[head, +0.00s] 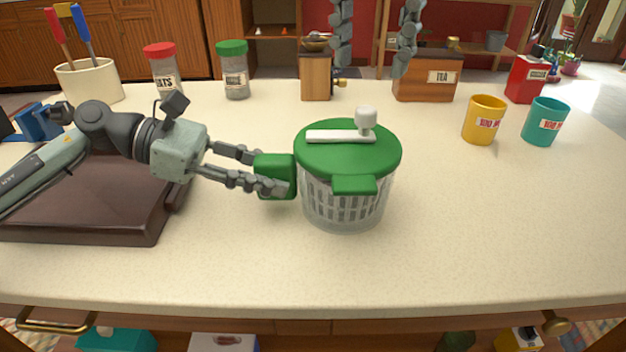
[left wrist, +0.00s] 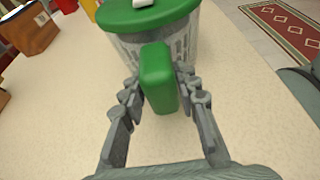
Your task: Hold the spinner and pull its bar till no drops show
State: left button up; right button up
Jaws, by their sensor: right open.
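The spinner has a clear bowl (head: 345,212) with a slotted basket inside and a green lid (head: 348,160). A white bar (head: 338,136) lies across the lid, with an upright white knob (head: 366,118) at its right end. A green side handle (head: 272,176) faces left; it also shows in the left wrist view (left wrist: 158,80). My left gripper (head: 270,172) is shut on this handle, one finger on each side. My right gripper (head: 372,68) is open and empty, fingers pointing down, above and behind the lid. I cannot make out drops in the bowl.
A dark brown board (head: 90,215) lies under my left arm. A yellow mug (head: 484,120) and a teal mug (head: 545,122) stand right. Shakers, a wooden grinder (head: 315,78) and a tea box (head: 427,80) line the back. The counter right of the spinner is clear.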

pick_arm(q)
jog(key=o, duration=0.4)
jog(key=v, duration=1.2)
